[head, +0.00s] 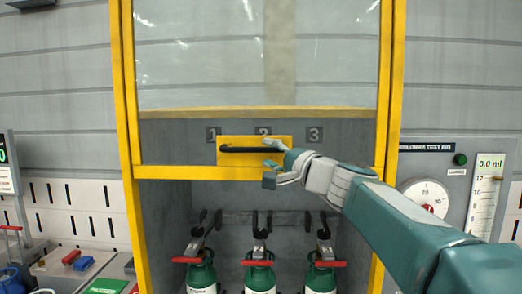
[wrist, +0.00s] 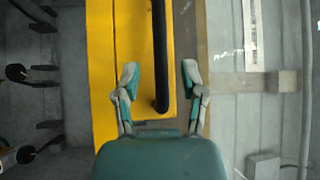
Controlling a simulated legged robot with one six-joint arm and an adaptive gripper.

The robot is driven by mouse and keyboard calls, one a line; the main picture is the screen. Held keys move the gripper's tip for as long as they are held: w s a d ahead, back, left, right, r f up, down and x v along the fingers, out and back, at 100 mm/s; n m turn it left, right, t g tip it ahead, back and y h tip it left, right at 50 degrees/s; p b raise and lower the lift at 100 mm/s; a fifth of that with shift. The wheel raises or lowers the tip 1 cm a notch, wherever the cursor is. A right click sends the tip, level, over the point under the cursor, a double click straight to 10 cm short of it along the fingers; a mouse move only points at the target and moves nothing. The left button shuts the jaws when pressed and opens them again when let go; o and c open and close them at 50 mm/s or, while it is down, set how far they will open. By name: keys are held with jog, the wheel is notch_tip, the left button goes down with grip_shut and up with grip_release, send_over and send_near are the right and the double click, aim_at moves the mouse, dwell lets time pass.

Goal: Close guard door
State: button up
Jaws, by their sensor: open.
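The guard door (head: 170,172) is a clear panel in a yellow frame. It is raised, with its bottom rail above an open bay. A black handle bar (head: 240,149) runs across a yellow plate on the bottom rail. My gripper (head: 268,162) is open at the right end of the handle. In the wrist view, the black handle (wrist: 160,45) lies between the two spread fingers of my gripper (wrist: 159,72), with visible gaps to both fingers.
Green cylinders (head: 259,278) with red-handled valves stand in the bay below the door. A panel with a dial (head: 425,196) and a gauge (head: 486,203) is at right. A bench with small coloured items (head: 83,263) is at left.

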aim_at(247, 151)
jog(key=a, duration=0.1)
jog(key=w+a, duration=0.1)
jog(key=a, duration=0.1)
jog(key=w+a, duration=0.1)
jog(key=a, duration=0.1)
jog(key=shift+w+a, duration=0.15)
jog(key=shift+w+d+r, duration=0.1)
jog(key=shift+d+r, duration=0.1)
jog(key=shift+d, duration=1.2)
jog(key=shift+c, duration=0.6)
jog(key=c, duration=0.5)
jog(key=shift+a, duration=0.15)
grip_shut()
jog(key=shift+a, duration=0.4)
